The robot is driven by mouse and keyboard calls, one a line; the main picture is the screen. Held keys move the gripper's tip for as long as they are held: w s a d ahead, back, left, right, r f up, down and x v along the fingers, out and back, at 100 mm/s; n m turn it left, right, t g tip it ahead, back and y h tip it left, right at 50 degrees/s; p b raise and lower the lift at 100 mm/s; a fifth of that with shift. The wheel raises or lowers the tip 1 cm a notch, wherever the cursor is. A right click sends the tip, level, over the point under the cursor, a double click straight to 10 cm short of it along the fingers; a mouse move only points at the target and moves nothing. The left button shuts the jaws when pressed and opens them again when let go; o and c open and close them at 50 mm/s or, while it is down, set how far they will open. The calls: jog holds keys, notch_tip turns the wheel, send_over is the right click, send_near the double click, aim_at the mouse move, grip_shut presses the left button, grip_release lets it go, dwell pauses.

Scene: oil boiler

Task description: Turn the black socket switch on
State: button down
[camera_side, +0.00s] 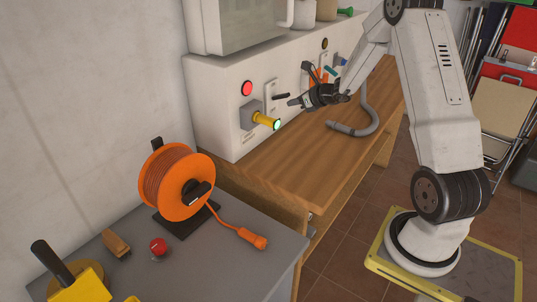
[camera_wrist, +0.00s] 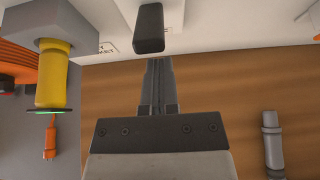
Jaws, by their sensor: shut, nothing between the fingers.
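The black switch lever (camera_side: 281,96) sticks out of a white plate on the front of the white boiler panel, right of the yellow plug. In the wrist view, the black lever (camera_wrist: 150,28) is at the top centre, just beyond my fingertips. My gripper (camera_side: 293,102) is shut and empty, pointing left towards the panel close to the lever. In the wrist view, my gripper (camera_wrist: 158,66) has its fingers together below the lever. I cannot tell whether they touch it.
The yellow plug (camera_side: 264,119) with a green-lit end sits in a grey socket left of the lever. A red button (camera_side: 247,88) is above it. A grey hose (camera_side: 362,128) lies on the wooden bench (camera_side: 290,160). An orange cable reel (camera_side: 178,182) stands on the grey table at front left.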

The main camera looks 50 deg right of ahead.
jog(key=shift+r, duration=0.35)
dwell(0.3)
jog(key=f+v, duration=0.1)
jog(key=v, duration=0.8)
jog(key=shift+s, duration=0.5)
dwell(0.5)
